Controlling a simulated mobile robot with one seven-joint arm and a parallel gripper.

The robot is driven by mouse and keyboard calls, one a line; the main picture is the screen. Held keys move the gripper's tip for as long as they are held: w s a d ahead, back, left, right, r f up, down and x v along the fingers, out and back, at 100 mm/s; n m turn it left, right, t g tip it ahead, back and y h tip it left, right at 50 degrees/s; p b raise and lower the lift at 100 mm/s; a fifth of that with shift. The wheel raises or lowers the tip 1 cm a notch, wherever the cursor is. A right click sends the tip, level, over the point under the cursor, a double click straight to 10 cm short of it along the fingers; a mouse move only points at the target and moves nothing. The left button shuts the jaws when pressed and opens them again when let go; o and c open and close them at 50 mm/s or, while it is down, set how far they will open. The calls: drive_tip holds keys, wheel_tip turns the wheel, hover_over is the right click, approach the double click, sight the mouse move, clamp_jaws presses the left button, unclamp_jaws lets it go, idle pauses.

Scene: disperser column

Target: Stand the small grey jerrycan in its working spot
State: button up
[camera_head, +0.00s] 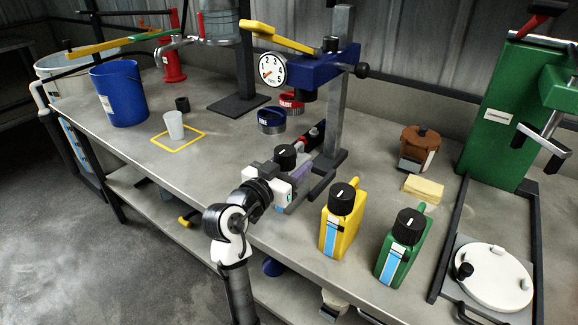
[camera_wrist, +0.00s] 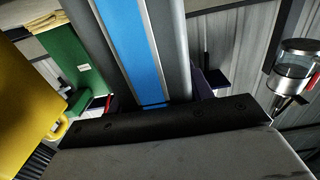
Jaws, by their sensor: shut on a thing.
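The grey jerrycan shows close up in the wrist view (camera_wrist: 176,45) as a dark grey body with a blue and pale label stripe. In the head view its black cap (camera_head: 286,154) stands above my gripper (camera_head: 284,186), which hides most of its body. My gripper is shut on the jerrycan, beside the foot of the blue-headed disperser column (camera_head: 341,115). The can looks about upright. I cannot tell whether its base touches the bench.
A yellow jerrycan (camera_head: 341,226) and a green jerrycan (camera_head: 400,250) stand to the right near the front edge. Blue-banded (camera_head: 271,121) and red-banded (camera_head: 292,102) rings lie behind. A blue bucket (camera_head: 121,98) stands left. The bench (camera_head: 215,155) is clear left of my gripper.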

drive_tip(key=x, duration=0.7)
drive_tip(key=shift+w, duration=0.15)
idle(2.2)
drive_tip(key=o, duration=1.3)
drive_tip(key=shift+d+r, duration=0.1)
drive_tip(key=shift+o, duration=0.6)
drive_tip(key=b+v, duration=0.2)
drive_tip(key=v, duration=1.1)
drive_tip(key=shift+s+a+b, duration=0.25)
drive_tip(key=shift+s+b, duration=0.05)
drive_tip(key=shift+b, duration=0.05)
